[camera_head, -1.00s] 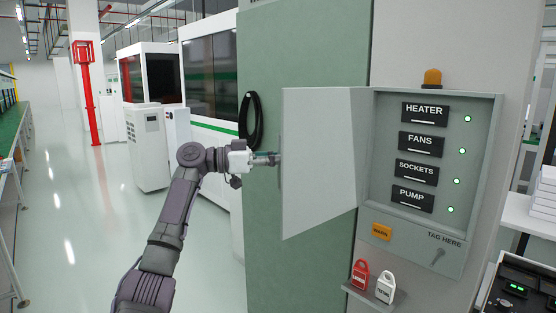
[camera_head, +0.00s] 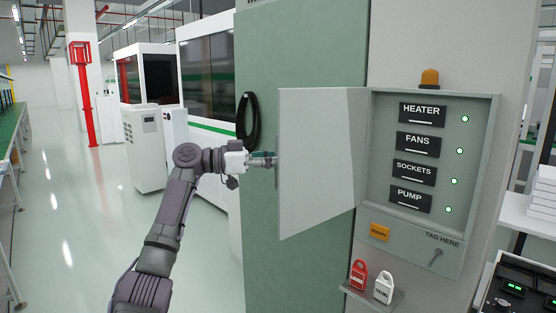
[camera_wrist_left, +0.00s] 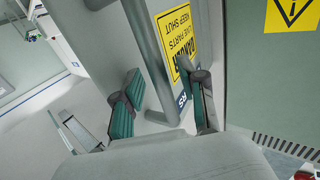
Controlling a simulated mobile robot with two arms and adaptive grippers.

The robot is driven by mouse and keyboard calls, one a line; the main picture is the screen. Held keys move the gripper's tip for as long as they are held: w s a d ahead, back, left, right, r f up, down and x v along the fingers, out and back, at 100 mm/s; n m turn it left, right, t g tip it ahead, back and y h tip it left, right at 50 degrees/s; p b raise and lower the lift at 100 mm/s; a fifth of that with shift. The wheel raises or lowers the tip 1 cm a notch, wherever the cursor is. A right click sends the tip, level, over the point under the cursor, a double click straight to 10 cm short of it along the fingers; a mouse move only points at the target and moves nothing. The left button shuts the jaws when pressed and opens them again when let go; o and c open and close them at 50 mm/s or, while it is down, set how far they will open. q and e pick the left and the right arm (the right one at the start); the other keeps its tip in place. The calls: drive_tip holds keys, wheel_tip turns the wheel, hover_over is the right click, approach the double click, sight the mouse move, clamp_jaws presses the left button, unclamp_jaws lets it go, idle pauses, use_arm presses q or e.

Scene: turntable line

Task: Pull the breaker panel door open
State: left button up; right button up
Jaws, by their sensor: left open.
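The grey breaker panel door (camera_head: 320,165) stands swung wide open to the left of the breaker panel (camera_head: 408,226). My left gripper (camera_head: 270,159) is at the door's free left edge. In the left wrist view my left gripper (camera_wrist_left: 165,88) is open, with its two fingers apart on either side of the grey bar handle (camera_wrist_left: 148,50). Whether a finger touches the handle I cannot tell. A yellow danger label (camera_wrist_left: 178,42) shows on the door beside the handle. My right gripper is in no view.
Inside the panel are the HEADER-style black switches, the top one labelled HEATER (camera_head: 423,114), with green lights lit. A green cabinet (camera_head: 300,270) is behind the door. The floor at left is clear.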

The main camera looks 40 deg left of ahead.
use_arm(q)
drive_tip(key=v, duration=1.1)
drive_tip(key=shift+s+a, duration=0.2)
drive_tip(key=shift+a, duration=0.05)
